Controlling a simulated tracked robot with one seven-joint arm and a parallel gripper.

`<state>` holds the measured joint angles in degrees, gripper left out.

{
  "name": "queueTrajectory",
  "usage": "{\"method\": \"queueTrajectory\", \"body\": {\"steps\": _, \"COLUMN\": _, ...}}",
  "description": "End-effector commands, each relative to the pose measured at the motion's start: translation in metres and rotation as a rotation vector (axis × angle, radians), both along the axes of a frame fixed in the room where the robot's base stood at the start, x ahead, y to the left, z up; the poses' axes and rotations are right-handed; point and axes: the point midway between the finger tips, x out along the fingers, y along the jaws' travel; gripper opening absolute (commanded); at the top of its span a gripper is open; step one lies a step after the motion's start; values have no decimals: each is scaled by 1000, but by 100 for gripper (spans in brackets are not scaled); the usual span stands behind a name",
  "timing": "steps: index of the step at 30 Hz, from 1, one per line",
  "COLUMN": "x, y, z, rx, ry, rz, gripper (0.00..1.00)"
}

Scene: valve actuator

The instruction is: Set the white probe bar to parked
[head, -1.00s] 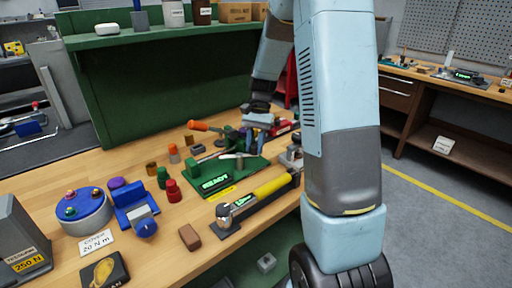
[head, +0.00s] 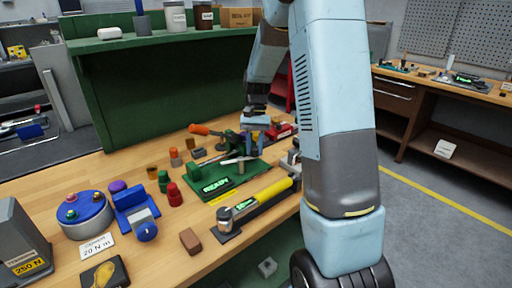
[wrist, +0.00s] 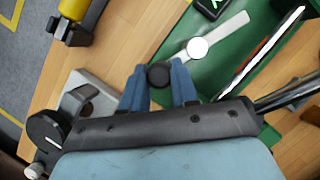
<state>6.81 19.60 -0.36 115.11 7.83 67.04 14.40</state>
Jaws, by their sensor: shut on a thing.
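The white probe bar (wrist: 225,34) is a flat bar pivoting at a round white hub (wrist: 197,48) on the green base plate (wrist: 180,22). In the head view the white bar (head: 236,161) lies behind the lit READY display (head: 215,186). A round black knob (wrist: 158,74) is at the near end of the bar in the wrist view. My gripper (wrist: 159,82) is shut on this knob, with a blue finger on each side. In the head view my gripper (head: 251,143) is above the far side of the plate, and the knob is not clear there.
An orange-handled screwdriver (head: 202,129) and a red block (head: 279,131) are near the gripper. Several small coloured parts stand left of the plate. A green shelf panel (head: 170,90) rises behind.

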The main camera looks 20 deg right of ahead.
Motion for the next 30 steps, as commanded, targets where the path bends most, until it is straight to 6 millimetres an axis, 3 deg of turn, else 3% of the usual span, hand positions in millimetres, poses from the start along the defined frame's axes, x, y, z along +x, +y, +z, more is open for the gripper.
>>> {"method": "queueTrajectory", "body": {"steps": 9, "x": 2, "y": 0, "z": 0, "rx": -1, "ry": -5, "rz": -1, "gripper": 54}}
{"method": "queueTrajectory", "body": {"steps": 20, "x": 4, "y": -1, "z": 7, "rx": -1, "ry": -5, "rz": -1, "gripper": 54}}
{"method": "queueTrajectory", "body": {"steps": 30, "x": 26, "y": -12, "z": 62, "rx": -2, "ry": -7, "rz": -2, "gripper": 54}}
